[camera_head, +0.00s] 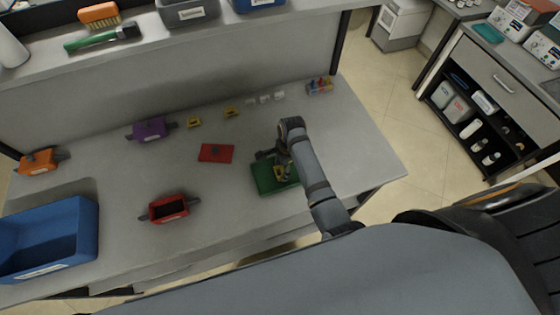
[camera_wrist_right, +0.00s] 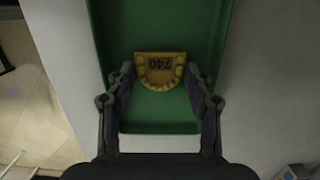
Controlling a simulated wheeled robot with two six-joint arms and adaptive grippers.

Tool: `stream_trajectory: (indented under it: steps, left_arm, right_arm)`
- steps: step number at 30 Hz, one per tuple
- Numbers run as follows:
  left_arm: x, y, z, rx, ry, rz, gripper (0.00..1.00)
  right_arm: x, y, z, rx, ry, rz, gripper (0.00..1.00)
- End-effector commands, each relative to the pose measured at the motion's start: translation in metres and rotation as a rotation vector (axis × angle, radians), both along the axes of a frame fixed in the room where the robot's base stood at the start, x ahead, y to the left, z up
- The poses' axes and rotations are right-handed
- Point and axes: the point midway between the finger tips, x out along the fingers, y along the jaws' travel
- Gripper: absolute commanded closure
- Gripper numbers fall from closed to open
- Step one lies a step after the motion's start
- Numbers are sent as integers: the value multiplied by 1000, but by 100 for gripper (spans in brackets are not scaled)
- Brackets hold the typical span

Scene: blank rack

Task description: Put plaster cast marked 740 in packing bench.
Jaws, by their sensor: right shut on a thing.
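The plaster cast marked 740 (camera_wrist_right: 160,70) is a yellow, horseshoe-shaped piece with dark digits, upside down in the right wrist view. My right gripper (camera_wrist_right: 160,82) is shut on it, with one finger at each side. The cast is over a green tray (camera_wrist_right: 160,126); I cannot tell whether it touches the tray floor. In the head view the right gripper (camera_head: 276,165) is over the green tray (camera_head: 265,183) at the right part of the grey bench (camera_head: 345,140), and partly hides the cast (camera_head: 282,173). My left gripper is not in view.
A red flat block (camera_head: 216,152), red box (camera_head: 169,208), purple box (camera_head: 150,129), orange box (camera_head: 37,161) and blue bin (camera_head: 48,268) lie leftward.

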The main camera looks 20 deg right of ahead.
Motion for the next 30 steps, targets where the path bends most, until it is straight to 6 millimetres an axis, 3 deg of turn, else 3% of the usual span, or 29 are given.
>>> stream_trajectory:
  steps: [5, 6, 8, 11, 15, 18, 23, 30]
  left_arm:
    - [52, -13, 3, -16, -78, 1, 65]
    - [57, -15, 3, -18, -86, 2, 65]
    - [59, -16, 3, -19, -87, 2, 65]
    - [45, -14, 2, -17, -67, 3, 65]
    - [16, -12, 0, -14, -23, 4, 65]
    - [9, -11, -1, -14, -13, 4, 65]
    - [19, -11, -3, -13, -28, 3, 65]
    - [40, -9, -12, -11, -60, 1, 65]
  right_arm:
    - [-1, 0, -2, 0, 0, 0, 92]
    - [-1, 0, -2, 0, 1, 0, 45]
    - [-1, 0, -2, 1, 1, 0, 37]
    - [-1, 0, -1, 1, 0, 0, 25]
    - [-1, 0, -1, 1, 0, 0, 25]
    - [0, 0, -1, 1, -1, 0, 25]
    - [1, -1, 9, 1, -5, -1, 25]
    - [2, -8, 64, 2, -8, -1, 25]
